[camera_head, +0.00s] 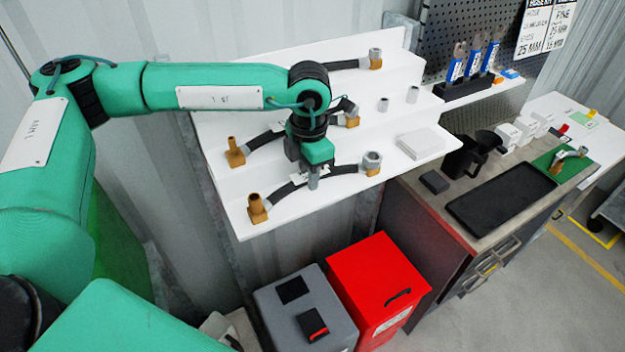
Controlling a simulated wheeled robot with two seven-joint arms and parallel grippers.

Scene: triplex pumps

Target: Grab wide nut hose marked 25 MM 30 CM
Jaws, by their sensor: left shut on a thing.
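Several black hoses with brass and grey metal end fittings lie on the white stepped shelf (222,178). The front hose (342,170) has a brass fitting (258,210) at its left end and a wide grey nut (372,160) at its right end. My left gripper (313,180) points down and is shut on the middle of this front hose, which lies at the lowest step. I cannot read any size marking on the hose. Another hose (262,140) lies on the step behind, partly hidden by my left arm. A third hose (343,64) lies at the top. My right gripper is not in view.
A white block (420,143) and two small grey nuts lie right of the hoses. A red box (378,285) and a grey box (300,312) stand below the shelf. A bench to the right holds a black tray (500,202). A wall sign (533,30) reads 25 MM.

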